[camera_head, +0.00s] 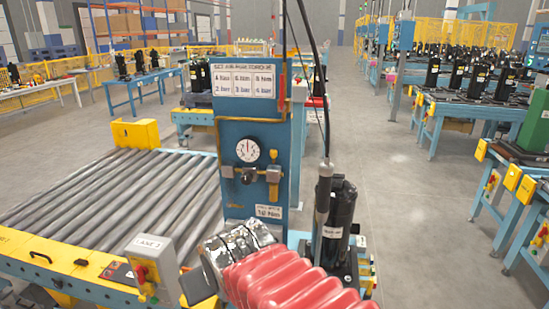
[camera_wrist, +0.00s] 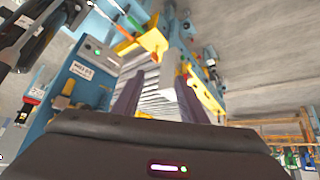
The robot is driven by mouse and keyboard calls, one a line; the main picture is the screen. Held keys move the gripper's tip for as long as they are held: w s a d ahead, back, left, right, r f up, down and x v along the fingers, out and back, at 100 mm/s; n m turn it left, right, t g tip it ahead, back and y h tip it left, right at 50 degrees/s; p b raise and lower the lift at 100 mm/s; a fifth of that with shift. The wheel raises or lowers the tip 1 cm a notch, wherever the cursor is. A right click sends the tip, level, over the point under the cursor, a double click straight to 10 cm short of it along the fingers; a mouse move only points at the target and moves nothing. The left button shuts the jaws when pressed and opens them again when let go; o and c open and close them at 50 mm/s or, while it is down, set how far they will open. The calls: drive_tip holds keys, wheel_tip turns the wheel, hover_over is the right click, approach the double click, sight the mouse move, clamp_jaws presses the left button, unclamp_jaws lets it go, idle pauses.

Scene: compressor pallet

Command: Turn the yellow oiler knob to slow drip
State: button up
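The blue panel (camera_head: 232,195) stands upright in the middle of the head view, with a round white gauge (camera_head: 248,150) on it. A yellow-brass fitting (camera_head: 273,174), seemingly the oiler with its knob, is on the panel's right side, below and right of the gauge. The knob's setting is too small to read. In the wrist view, a yellow-brass fitting (camera_wrist: 66,92) shows at the left on a blue surface. My gripper (camera_wrist: 156,82) has its two dark fingers apart, with nothing between them. It points past the fitting, towards the rollers. In the head view, my red-sleeved arm hides most of it.
A roller conveyor (camera_head: 110,200) fills the left. A grey button box (camera_head: 150,262) marked "LANE 2" stands at its near end. A black compressor (camera_head: 340,222) stands right of the panel, close to my arm. Open floor (camera_head: 415,220) lies further right.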

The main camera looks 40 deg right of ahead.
drive_tip(key=w+d+r+m+t+h, duration=0.2)
drive_tip(key=w+d, duration=0.6)
drive_tip(key=d, duration=0.1)
drive_tip(key=m+t+h, duration=0.2)
drive_tip(key=t+h, duration=0.3)
drive_tip(key=t, duration=0.2)
approach(274, 154)
drive_tip(key=d+v, duration=0.1)
drive_tip(key=v, duration=0.4)
drive_tip(key=shift+s+a, duration=0.3)
drive_tip(key=shift+a, duration=0.05)
drive_tip(key=shift+w, duration=0.15)
drive_tip(key=x, duration=1.3)
drive_tip(key=shift+w+f, duration=0.1)
drive_tip(key=shift+w, duration=0.2)
drive_tip(key=shift+c, duration=0.3)
clamp_jaws()
